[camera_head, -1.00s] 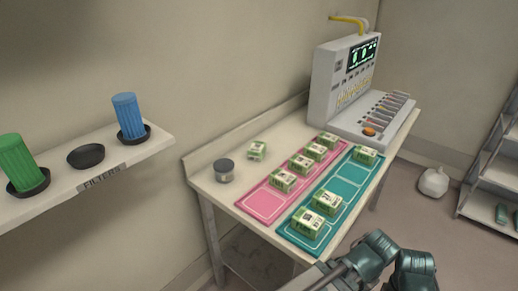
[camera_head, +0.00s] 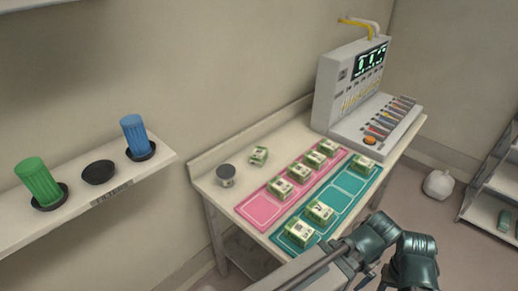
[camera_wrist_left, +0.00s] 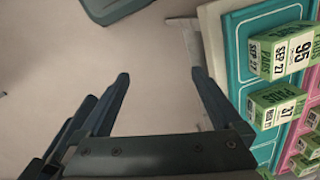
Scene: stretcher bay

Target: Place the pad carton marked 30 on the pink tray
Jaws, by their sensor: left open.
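The pink tray (camera_head: 258,211) lies along the table's middle with several green-and-white cartons on it; its front end is bare. The teal tray (camera_head: 345,187) beside it holds two cartons at its near end, one marked 95 (camera_wrist_left: 285,50) and one marked 37 (camera_wrist_left: 277,104) in the left wrist view, and another carton (camera_head: 363,164) at its far end. No mark 30 is readable. My left gripper (camera_wrist_left: 162,82) is open and empty over the floor, beside the teal tray's edge. My right gripper is not in view.
A console (camera_head: 350,85) with sliders occupies the far end. A wall shelf (camera_head: 95,190) with green and blue filters is at left. A white jug (camera_head: 438,184) and a rack (camera_head: 495,190) are at right.

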